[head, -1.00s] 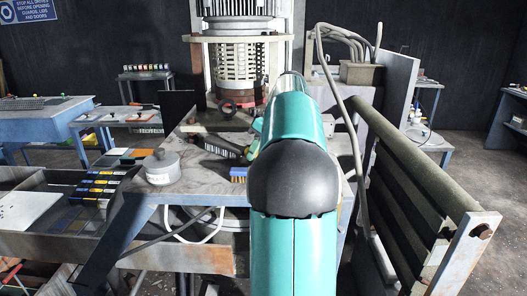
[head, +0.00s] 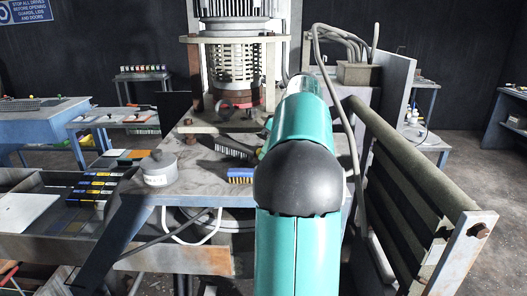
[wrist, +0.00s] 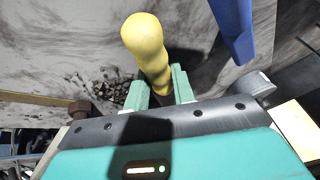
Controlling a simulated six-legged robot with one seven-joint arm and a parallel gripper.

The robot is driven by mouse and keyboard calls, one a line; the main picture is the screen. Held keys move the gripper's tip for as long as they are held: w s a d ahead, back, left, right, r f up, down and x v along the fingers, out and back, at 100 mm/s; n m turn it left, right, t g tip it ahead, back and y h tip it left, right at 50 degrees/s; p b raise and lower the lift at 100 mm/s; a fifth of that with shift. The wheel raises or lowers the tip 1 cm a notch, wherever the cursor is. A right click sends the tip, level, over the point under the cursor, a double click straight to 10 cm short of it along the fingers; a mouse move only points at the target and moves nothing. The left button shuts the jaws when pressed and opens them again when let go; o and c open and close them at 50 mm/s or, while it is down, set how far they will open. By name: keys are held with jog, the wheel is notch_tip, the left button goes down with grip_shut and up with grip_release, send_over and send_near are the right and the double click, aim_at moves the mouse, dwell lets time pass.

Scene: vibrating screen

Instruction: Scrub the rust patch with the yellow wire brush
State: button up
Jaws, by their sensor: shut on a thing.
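The yellow handle (wrist: 145,50) of the wire brush stands between the green fingers of my gripper (wrist: 160,88) in the wrist view. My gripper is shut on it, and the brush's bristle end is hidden. A dark, speckled brown patch (wrist: 108,90) shows on the grey surface, left of the handle; it looks like rust, but I cannot tell whether the brush touches it.
A blue brush (head: 240,174) with pale bristles lies near the front edge of the grey deck (head: 205,165). A dark-bristled brush (head: 236,146) lies behind it, and a grey lidded pot (head: 159,168) stands to the left. A blue object (wrist: 233,25) shows close to the yellow handle.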

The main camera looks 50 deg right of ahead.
jog(key=shift+s+d, duration=0.65)
jog(key=shift+s, duration=0.2)
jog(key=shift+s+d, duration=0.65)
jog(key=shift+s, duration=0.2)
jog(key=shift+s+d, duration=0.8)
jog(key=shift+s, duration=0.2)
jog(key=shift+r, duration=0.2)
jog(key=shift+r, duration=2.4)
